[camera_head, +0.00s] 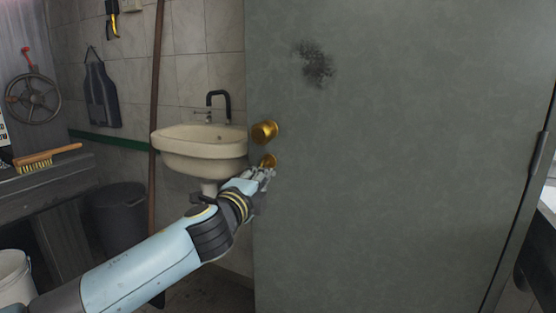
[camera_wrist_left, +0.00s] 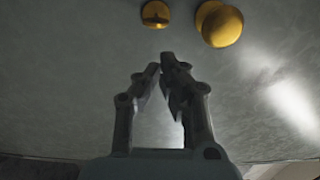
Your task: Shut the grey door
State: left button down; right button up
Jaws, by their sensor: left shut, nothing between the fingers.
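The grey door (camera_head: 390,130) fills the right half of the head view, standing open, with its hinge side at the right. A round brass knob (camera_head: 264,131) sits near its left edge, with a smaller brass fitting (camera_head: 268,160) below it. My left gripper (camera_head: 268,172) is shut and empty, just below the smaller fitting and in front of the door's left edge. In the left wrist view the shut fingers (camera_wrist_left: 164,75) point at the door face, with the smaller fitting (camera_wrist_left: 155,14) ahead and the knob (camera_wrist_left: 222,27) to its right. Contact with the door cannot be told. My right gripper is not in view.
A cream sink (camera_head: 200,150) with a black tap is on the tiled wall left of the door. A wooden pole (camera_head: 156,100), a dark bin (camera_head: 119,215), a white bucket (camera_head: 14,275) and a bench with a brush (camera_head: 45,158) are further left.

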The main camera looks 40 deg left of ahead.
aim_at(282, 160)
pick_arm(q)
jog(key=x, duration=1)
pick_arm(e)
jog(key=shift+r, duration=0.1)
